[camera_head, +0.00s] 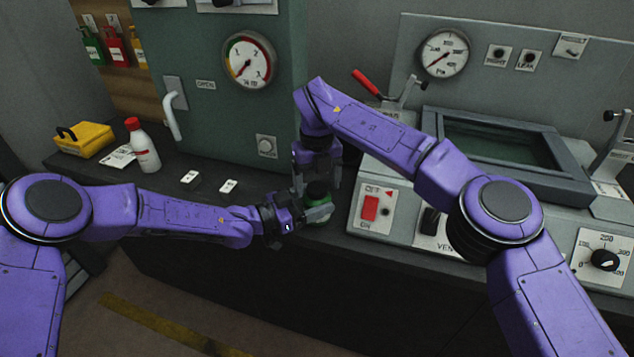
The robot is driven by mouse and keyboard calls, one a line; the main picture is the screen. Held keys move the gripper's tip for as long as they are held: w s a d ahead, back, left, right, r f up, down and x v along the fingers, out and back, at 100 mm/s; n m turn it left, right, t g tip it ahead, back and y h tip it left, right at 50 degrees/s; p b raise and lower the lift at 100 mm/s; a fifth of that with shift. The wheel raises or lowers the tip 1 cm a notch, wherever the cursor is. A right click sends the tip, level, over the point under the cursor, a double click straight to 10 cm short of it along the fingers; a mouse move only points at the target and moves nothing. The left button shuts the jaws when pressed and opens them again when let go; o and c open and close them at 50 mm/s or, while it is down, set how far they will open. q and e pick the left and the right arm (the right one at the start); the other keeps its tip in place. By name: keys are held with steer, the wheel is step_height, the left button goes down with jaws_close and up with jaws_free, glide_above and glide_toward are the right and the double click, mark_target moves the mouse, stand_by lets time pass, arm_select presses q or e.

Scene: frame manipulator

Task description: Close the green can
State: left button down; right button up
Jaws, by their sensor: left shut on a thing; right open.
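The green can (313,208) stands near the front edge of the dark counter, left of the switch panel. A dark round top shows on it, but its details are small and partly covered. My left gripper (306,214) reaches in from the left and is shut on the can's side. My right gripper (317,178) points down from above, just over the can's top. It is open, and its fingertips are close to the top; I cannot tell whether they touch it. The grippers hide much of the can.
A white bottle with a red cap (143,146) and a yellow box (82,140) stand at the back left of the counter. Two small white cards (190,177) lie between. The machine with a red switch (371,208) fills the right. A green cabinet (230,110) stands behind.

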step_height(320, 180, up, 7)
steer(key=shift+r, duration=0.15)
arm_select(q)
jaws_free()
steer(key=b+v, duration=0.2)
steer(key=v, duration=0.8)
steer(key=shift+a, duration=0.3)
arm_select(e)
step_height(320, 180, down, 2)
steer(key=shift+f, duration=0.1)
arm_select(q)
steer(key=shift+s, duration=0.15)
arm_select(e)
steer(key=shift+f, duration=0.1)
